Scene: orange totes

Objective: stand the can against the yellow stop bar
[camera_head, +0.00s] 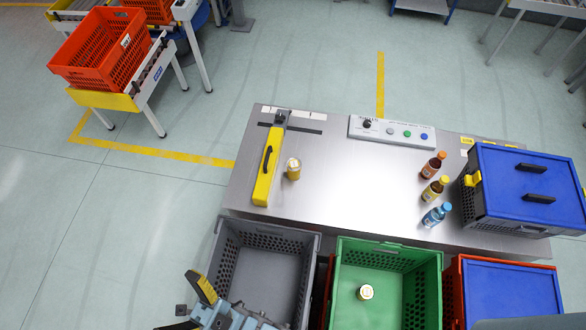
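The yellow stop bar (266,178) lies lengthwise on the left part of the steel table. A small yellowish can with a pale lid (293,170) stands upright just right of the bar; I cannot tell whether it touches the bar. A second similar can (365,292) is inside the green tote, its round pale end facing up. My gripper (188,306) is at the bottom left, by the grey tote's left side. Its two fingers are spread apart with nothing seen between them.
Three bottles (434,190) stand at the right of the steel table (345,190). A blue-lidded crate (468,205) is beyond them, a button panel (390,131) at the back. The grey tote (310,240) and green tote (343,245) line the front. The table's middle is clear.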

